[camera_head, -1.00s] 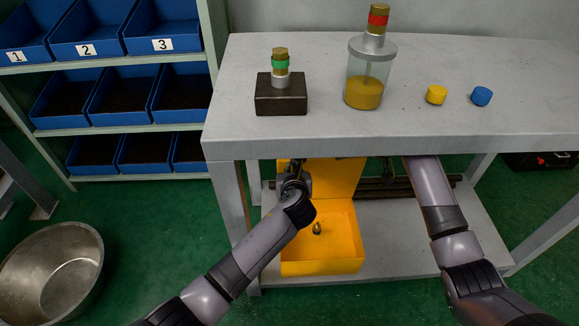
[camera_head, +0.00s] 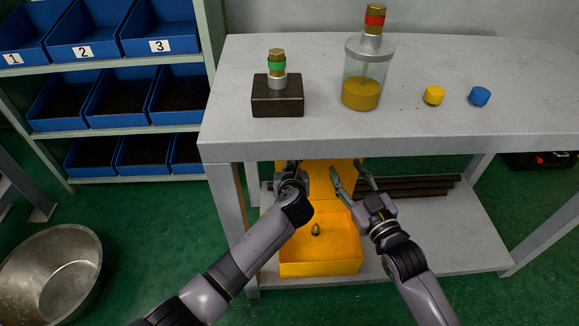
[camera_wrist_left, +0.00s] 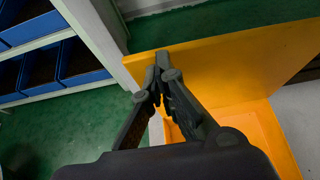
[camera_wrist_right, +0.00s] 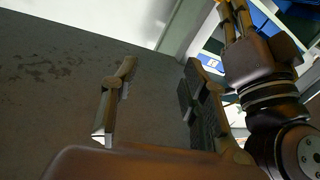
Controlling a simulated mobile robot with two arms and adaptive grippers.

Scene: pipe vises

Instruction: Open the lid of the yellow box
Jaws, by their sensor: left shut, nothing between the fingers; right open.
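The yellow box (camera_head: 320,268) sits on the lower shelf under the table. Its lid (camera_head: 340,176) stands raised at the back, and the inside shows a small dark metallic object (camera_head: 316,229). My left gripper (camera_head: 292,166) is shut and empty at the left part of the lid. In the left wrist view its closed fingertips (camera_wrist_left: 160,72) overlap the lid (camera_wrist_left: 225,65); whether they touch it I cannot tell. My right gripper (camera_head: 352,176) is open and empty, in front of the lid's right side under the tabletop. Its spread fingers (camera_wrist_right: 155,85) also show in the right wrist view.
The table (camera_head: 420,130) overhangs the box. On it stand a dark block (camera_head: 277,96) with a green-banded fitting, a glass jar (camera_head: 362,92), a yellow cap (camera_head: 434,95) and a blue cap (camera_head: 480,96). Dark pipes (camera_head: 420,186) lie behind on the lower shelf (camera_head: 450,240); its right part is clear.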

